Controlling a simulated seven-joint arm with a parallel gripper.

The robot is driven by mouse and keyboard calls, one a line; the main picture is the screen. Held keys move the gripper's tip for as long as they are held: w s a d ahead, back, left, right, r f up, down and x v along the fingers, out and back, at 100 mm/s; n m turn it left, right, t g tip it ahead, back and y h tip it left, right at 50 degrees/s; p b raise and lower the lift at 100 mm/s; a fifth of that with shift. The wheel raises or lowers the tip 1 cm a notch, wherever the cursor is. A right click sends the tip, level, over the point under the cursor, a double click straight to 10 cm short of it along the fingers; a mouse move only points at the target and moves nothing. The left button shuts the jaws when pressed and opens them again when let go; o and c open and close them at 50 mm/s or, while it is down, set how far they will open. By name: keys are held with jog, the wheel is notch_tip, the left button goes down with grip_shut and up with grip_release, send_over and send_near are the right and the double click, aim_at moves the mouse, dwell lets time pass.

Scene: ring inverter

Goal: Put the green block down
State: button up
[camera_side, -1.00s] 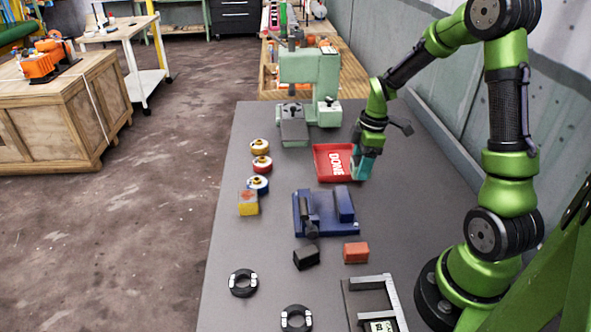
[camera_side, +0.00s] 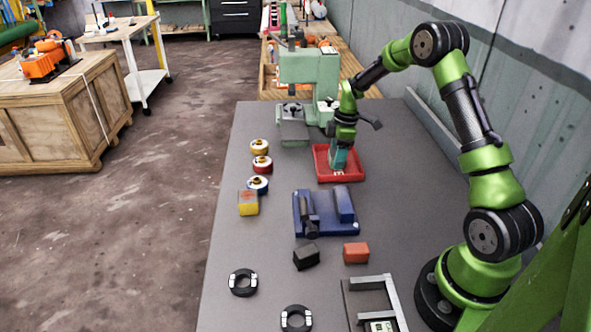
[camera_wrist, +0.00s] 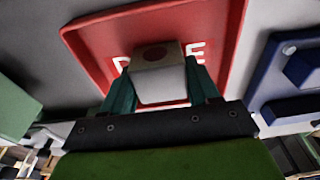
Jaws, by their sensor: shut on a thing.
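My gripper (camera_side: 338,160) points down over the red tray (camera_side: 355,174), with its teal fingertips inside the tray's outline. In the wrist view, my gripper (camera_wrist: 161,70) is shut on a block (camera_wrist: 160,82). The block's near face looks pale grey-white, and a darker round spot shows on its tan face; no green shows on it. The red tray (camera_wrist: 100,48) lies beyond the block, and its white "DONE" lettering is partly covered. In the side view the fingers hide the block. I cannot tell whether it touches the tray floor.
A green machine (camera_side: 308,72) stands just behind the tray. A blue fixture (camera_side: 325,224) stands in front of it. A black block (camera_side: 306,257) and an orange-red block (camera_side: 356,252) lie nearer. The table right of the tray is clear.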

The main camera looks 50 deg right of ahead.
jog(key=shift+f, duration=0.15)
jog(key=o, duration=1.4)
